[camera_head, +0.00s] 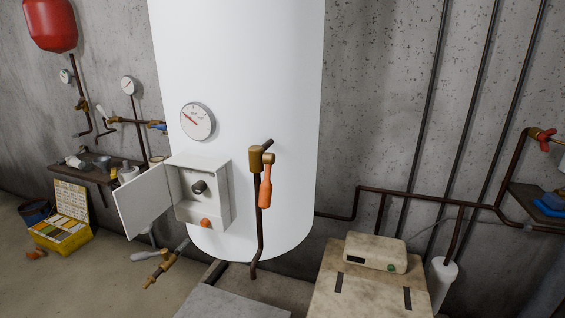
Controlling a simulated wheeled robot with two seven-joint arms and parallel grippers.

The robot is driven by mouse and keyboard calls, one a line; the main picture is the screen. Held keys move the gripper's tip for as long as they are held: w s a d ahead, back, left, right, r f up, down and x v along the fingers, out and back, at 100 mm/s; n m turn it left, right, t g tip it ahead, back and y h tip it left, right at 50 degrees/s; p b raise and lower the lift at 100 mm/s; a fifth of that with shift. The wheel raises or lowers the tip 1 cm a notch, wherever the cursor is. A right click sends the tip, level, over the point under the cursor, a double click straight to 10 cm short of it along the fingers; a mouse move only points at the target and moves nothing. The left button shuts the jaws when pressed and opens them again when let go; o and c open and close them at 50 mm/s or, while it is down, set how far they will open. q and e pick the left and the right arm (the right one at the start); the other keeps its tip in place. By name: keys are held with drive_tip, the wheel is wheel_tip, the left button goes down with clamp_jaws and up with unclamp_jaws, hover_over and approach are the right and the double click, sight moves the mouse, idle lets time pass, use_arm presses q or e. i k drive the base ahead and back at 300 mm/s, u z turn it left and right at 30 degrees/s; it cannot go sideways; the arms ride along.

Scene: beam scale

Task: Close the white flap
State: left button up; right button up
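The white flap (144,201) stands open on the left side of a small white box (217,206) fixed to the front of a large white tank. The flap swings out to the left from the box's left edge. Inside the open box I see a dark round knob (199,187). An orange knob (205,223) sits on the lower front of the box. Neither of my grippers shows in the head view.
A brass valve with an orange handle (266,188) stands on a pipe just right of the box. A round gauge (197,121) is above it. A beige cabinet (365,285) stands at lower right, a yellow case (65,222) at left.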

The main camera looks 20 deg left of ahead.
sight(139, 201)
drive_tip(key=z, duration=2.95)
drive_tip(key=k, duration=2.25)
drive_tip(key=u, duration=2.5)
drive_tip(key=i, duration=0.5)
drive_tip(key=u, duration=0.65)
